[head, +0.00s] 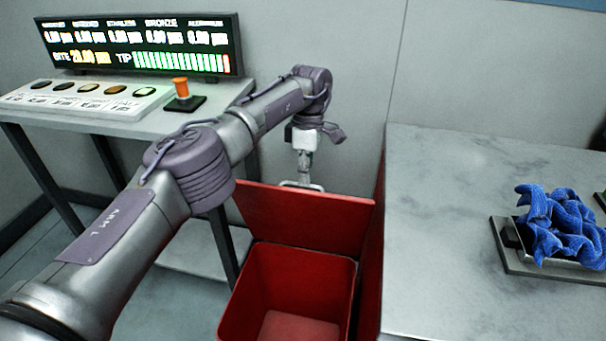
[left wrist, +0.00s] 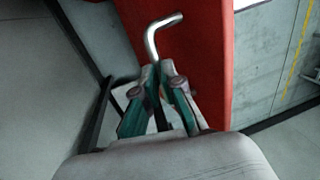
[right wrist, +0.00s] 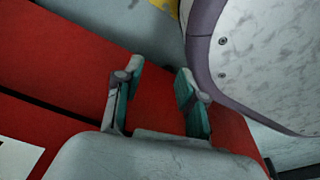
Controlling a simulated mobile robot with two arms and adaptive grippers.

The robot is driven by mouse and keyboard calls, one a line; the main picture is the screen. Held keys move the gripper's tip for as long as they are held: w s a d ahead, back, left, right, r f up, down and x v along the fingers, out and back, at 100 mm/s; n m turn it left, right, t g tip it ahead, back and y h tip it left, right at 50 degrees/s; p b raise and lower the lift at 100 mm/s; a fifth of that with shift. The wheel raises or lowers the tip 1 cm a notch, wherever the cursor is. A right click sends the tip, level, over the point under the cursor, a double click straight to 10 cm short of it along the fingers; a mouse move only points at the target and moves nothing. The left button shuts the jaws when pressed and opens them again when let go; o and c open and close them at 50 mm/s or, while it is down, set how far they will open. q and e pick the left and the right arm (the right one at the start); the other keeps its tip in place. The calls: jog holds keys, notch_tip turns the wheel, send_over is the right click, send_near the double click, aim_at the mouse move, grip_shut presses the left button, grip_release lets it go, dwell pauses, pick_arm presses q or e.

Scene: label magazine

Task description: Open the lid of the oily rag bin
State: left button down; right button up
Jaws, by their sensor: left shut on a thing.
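The red oily rag bin (head: 252,277) stands on the floor beside the grey table, its inside in view and looking empty. Its red lid (head: 305,215) is tilted up at the back of the opening. My left gripper (head: 304,172) is behind the lid's upper edge, shut on the metal lid handle (head: 312,187). The left wrist view shows the handle's bent end (left wrist: 163,28) beyond the closed fingers, beside the red lid panel (left wrist: 205,60). My right gripper (right wrist: 158,80) is open and empty over red surfaces in the right wrist view; the head view does not show it.
A grey worktop (head: 450,230) on the right holds blue rags (head: 562,228) on a dark-edged plate. At the left, a table (head: 100,122) carries a button panel (head: 85,99), an orange-topped switch (head: 182,90) and a lit display (head: 140,45).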

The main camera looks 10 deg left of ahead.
pick_arm(q)
jog(key=shift+s+f, duration=0.1)
jog(key=shift+f, duration=0.75)
pick_arm(e)
jog(key=shift+s+f, duration=0.15)
jog(key=shift+f, duration=0.05)
pick_arm(q)
jog(key=c, duration=1.5)
grip_release()
jog(key=shift+f, duration=0.1)
jog(key=o, duration=0.3)
jog(key=shift+w+f, duration=0.3)
jog(key=shift+w, duration=0.2)
notch_tip(320, 180, up, 11)
jog(key=shift+s, duration=0.15)
pick_arm(e)
jog(key=shift+w, duration=0.25)
pick_arm(q)
jog(key=shift+f, duration=0.2)
pick_arm(e)
jog(key=shift+s, duration=0.1)
